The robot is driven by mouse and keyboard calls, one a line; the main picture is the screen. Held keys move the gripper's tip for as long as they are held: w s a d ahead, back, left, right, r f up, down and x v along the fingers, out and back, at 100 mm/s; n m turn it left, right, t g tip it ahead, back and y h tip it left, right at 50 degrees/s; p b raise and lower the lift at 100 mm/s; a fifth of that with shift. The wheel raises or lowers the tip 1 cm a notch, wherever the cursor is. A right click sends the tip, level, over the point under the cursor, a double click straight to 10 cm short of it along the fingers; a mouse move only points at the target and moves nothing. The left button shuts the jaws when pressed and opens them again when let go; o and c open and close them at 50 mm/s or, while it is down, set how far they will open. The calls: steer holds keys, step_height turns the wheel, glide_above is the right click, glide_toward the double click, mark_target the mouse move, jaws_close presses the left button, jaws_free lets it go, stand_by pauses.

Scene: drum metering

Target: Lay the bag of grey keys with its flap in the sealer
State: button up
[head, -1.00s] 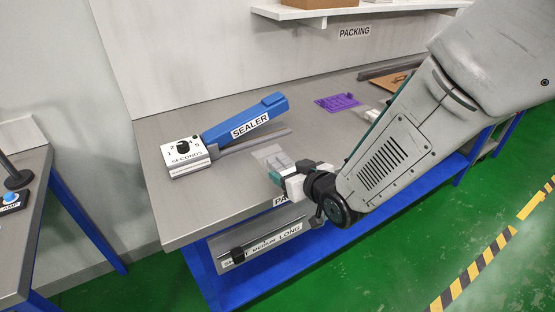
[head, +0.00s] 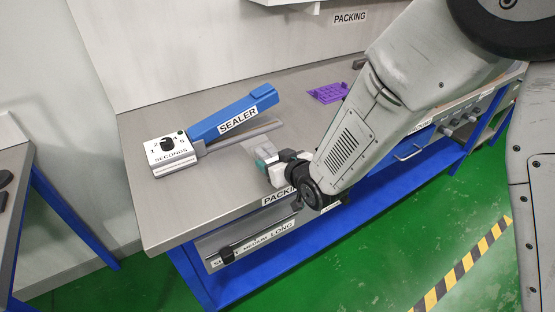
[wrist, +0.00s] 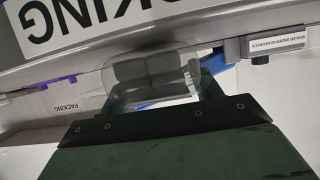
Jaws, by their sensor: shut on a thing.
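The clear bag of grey keys (wrist: 150,70) hangs between my gripper's fingers in the wrist view, with the grey keys showing through the film. My gripper (head: 263,162) is shut on it, just in front of the sealer. In the head view the bag (head: 254,142) is faint, and its far edge meets or overlaps the sealer's lower bar in the picture; I cannot tell whether it lies between the jaws. The sealer (head: 222,117) has a raised blue arm, a grey lower bar and a white seconds dial box. Its arm stands open.
A purple tray (head: 329,93) lies further right on the grey bench (head: 200,205). A rail with a black slider (head: 228,255) is fixed below the bench's front edge.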

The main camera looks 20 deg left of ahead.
steer(key=shift+f, duration=0.2)
steer(key=o, duration=1.1)
steer(key=shift+r, duration=0.2)
steer(key=v, duration=1.2)
steer(key=shift+d, duration=0.15)
